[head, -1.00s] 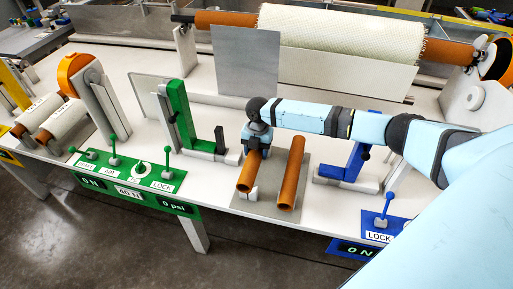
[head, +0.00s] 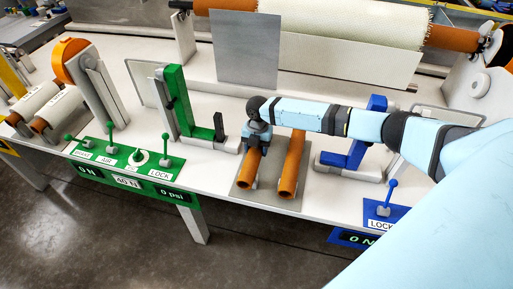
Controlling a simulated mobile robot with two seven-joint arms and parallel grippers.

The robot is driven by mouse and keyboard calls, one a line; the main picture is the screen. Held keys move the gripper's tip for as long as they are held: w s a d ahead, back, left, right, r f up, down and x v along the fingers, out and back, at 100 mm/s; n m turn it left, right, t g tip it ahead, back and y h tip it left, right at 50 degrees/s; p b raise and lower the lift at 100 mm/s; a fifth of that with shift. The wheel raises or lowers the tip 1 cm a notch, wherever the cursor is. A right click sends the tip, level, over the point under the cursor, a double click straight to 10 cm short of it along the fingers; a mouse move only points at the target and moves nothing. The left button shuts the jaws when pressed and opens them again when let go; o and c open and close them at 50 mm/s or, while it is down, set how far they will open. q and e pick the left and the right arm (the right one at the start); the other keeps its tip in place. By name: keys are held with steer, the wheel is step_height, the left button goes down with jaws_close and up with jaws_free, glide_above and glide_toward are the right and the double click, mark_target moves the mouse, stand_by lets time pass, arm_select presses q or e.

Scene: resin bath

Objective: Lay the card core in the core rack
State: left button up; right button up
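The card core, a brown tube (head: 246,175), lies along the left side of the core rack, a grey plate (head: 270,198) on the white bench. My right gripper (head: 255,151) comes down over its far part from above and seems shut on it; the fingertips are mostly hidden. A second brown tube (head: 291,170) lies on the right side of the rack, roughly parallel and apart from the first. A light support shows beside the near end of the held core. I cannot tell whether the core touches its supports. My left gripper is not in view.
A green stand (head: 178,105) is left of the rack and a blue stand (head: 357,152) right of it. A green lever panel (head: 130,168) and a blue lever panel (head: 384,212) line the front edge. A grey upright sheet (head: 246,50) stands behind.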

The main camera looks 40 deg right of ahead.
steer(key=o, duration=0.5)
step_height(320, 180, up, 14)
steer(key=w+d, duration=0.1)
steer(key=shift+d, duration=0.15)
steer(key=shift+f, duration=0.15)
stand_by(0.4)
